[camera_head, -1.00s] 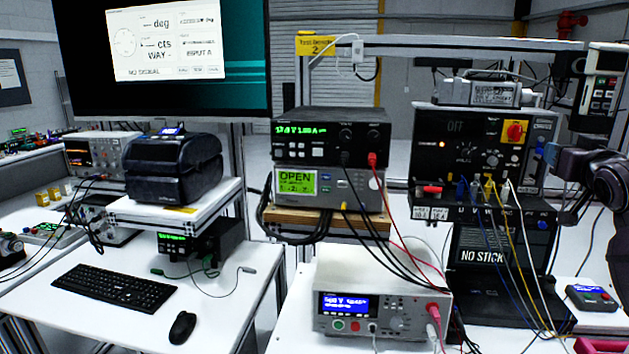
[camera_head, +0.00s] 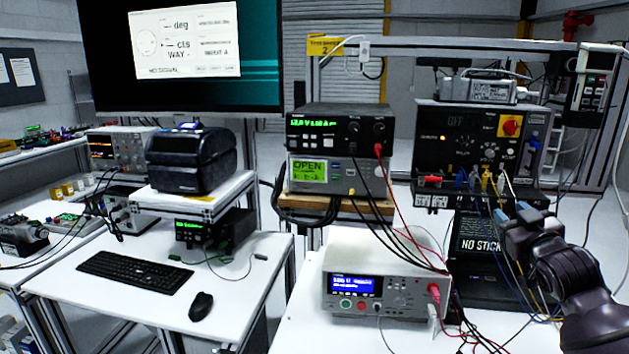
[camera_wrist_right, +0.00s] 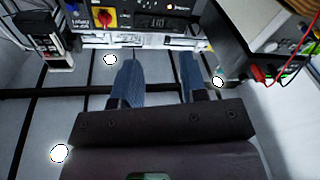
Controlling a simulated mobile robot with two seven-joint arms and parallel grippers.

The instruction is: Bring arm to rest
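My right arm comes in at the lower right of the head view. Its right gripper (camera_head: 512,215) is in front of the dark "NO STICK" panel (camera_head: 478,243), below the black control box with the red switch (camera_head: 510,125). The right wrist view shows the two blue-grey fingers of this gripper (camera_wrist_right: 158,70) spread apart, with nothing between them. The same control box (camera_wrist_right: 135,18) is beyond the fingertips in that view. My left gripper is in neither view.
Yellow, blue and white cables (camera_head: 487,185) hang from the control box close to my right gripper. A white meter (camera_head: 345,270) with red and black leads stands left of it. A keyboard (camera_head: 135,271) and mouse (camera_head: 201,306) lie on the left table.

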